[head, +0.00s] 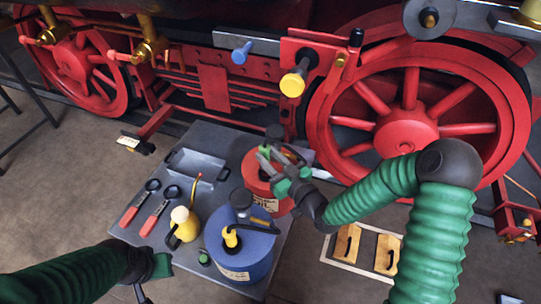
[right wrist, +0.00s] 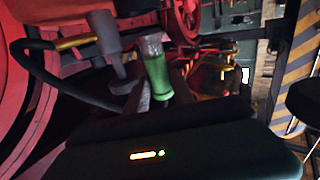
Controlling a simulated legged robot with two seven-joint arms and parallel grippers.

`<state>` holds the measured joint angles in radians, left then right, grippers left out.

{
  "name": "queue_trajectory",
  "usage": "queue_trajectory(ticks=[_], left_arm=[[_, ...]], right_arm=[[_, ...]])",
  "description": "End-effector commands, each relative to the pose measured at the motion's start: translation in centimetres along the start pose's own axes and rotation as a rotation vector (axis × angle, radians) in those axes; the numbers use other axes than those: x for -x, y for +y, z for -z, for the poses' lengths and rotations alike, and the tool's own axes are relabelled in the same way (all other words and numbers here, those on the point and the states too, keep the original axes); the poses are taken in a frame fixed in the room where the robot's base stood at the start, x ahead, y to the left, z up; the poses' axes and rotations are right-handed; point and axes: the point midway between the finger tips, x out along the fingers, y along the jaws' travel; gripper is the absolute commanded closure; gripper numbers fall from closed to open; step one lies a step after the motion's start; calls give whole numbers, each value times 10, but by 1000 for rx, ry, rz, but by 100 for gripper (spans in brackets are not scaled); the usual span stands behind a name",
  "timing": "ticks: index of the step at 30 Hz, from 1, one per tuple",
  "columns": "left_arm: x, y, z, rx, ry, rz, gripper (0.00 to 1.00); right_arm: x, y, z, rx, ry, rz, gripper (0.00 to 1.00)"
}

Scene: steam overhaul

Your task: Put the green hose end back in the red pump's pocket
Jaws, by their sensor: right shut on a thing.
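The red pump (head: 256,190) is a round red can with a pale label, standing on the grey mat by the locomotive. My right gripper (head: 268,160) is over its top and partly hides it. The gripper is shut on the green hose end (right wrist: 156,74), which stands between the fingers in the right wrist view. A little green also shows at the fingers in the head view (head: 264,151). The pump's pocket cannot be made out behind the gripper. My left gripper (head: 150,280) is at the lower left, partly out of frame; its jaws are unclear.
A blue pump (head: 240,248) with a yellow-ended hose stands in front of the red pump. A yellow oil can (head: 184,224), red-handled tools (head: 155,217) and a grey tray (head: 196,166) share the mat. The red wheel (head: 405,130) rises close behind my right arm.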

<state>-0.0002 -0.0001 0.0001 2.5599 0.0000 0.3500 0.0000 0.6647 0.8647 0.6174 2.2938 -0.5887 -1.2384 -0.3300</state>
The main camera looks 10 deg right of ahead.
Motion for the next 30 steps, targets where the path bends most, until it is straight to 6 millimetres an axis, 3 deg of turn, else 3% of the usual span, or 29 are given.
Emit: queue_trajectory(ticks=[30], left_arm=[[-18, 0, -4, 0, 0, 0, 100]], right_arm=[[1, 1, -23, -1, 1, 0, 100]])
